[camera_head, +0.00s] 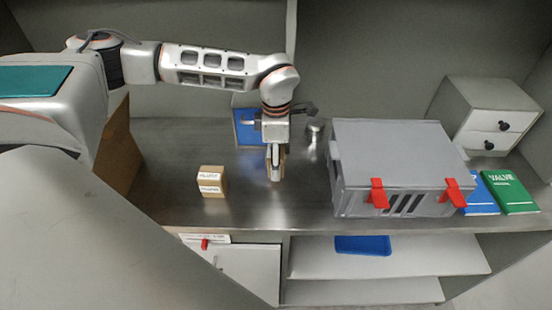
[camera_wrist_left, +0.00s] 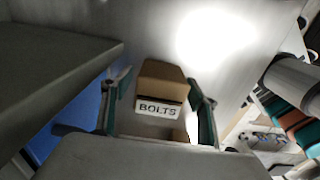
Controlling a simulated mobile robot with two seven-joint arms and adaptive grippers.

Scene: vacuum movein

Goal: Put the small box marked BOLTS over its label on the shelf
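The small brown box marked BOLTS (camera_wrist_left: 162,78) shows in the left wrist view, with its white label facing the camera. My left gripper (camera_wrist_left: 160,103) has its two fingers spread, one on each side of the box. A gap shows at the left finger; the right finger is close to the box, and I cannot tell whether it touches. In the head view my left gripper (camera_head: 275,172) points down at the metal worktop (camera_head: 240,205) and hides most of the box. I cannot make out the BOLTS label on the shelf (camera_head: 390,258). My right gripper is not in view.
Another small brown box (camera_head: 212,180) with white labels stands left of the gripper. A grey case (camera_head: 395,160) with red latches stands to the right, beside blue and green books (camera_head: 510,190) and a white drawer unit (camera_head: 490,115). A blue item (camera_head: 362,245) lies on the shelf below.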

